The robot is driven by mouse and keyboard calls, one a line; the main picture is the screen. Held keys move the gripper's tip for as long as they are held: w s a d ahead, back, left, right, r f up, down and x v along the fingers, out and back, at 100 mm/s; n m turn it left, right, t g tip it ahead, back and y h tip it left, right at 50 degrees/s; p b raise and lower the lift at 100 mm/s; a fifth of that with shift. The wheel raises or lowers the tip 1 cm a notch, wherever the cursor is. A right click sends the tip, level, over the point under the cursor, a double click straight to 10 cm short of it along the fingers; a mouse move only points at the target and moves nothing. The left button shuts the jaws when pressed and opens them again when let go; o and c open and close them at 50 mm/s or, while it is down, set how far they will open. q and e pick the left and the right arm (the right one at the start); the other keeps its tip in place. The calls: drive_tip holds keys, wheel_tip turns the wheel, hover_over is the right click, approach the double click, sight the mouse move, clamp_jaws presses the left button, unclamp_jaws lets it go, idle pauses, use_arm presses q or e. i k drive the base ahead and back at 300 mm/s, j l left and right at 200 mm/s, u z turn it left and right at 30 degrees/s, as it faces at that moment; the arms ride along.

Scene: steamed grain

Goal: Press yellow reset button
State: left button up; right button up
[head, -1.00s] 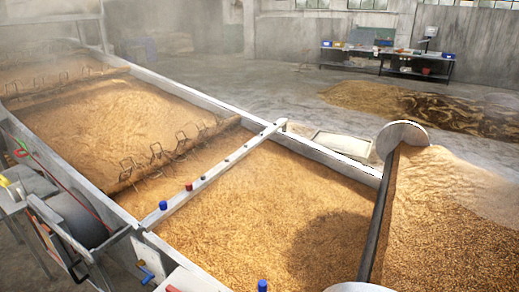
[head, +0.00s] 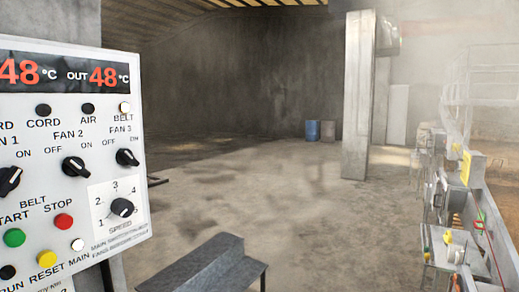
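The yellow reset button (head: 47,258) is a round button low on a white control panel (head: 75,130) at the left edge of the head view. The word RESET is printed just below it. A red button (head: 63,221) and a green button (head: 14,237) sit above it, with a black one (head: 8,271) to its left and a white one (head: 78,244) to its right. Neither of my grippers shows in the head view. Nothing visible touches the panel.
A grey bench-like metal piece (head: 205,268) stands low in front, right of the panel. A concrete pillar (head: 358,95) and a blue barrel (head: 312,130) stand farther back. Machinery (head: 455,200) lines the right side. The concrete floor between is clear.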

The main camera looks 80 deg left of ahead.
sight(46, 258)
drive_tip(key=k+u, duration=0.15)
drive_tip(key=u, duration=2.1)
drive_tip(key=l+u, duration=0.1)
drive_tip(key=u, duration=0.3)
drive_tip(key=l+u, duration=0.1)
drive_tip(key=u, duration=0.8)
drive_tip(key=l+u, duration=0.15)
drive_tip(key=u, duration=0.25)
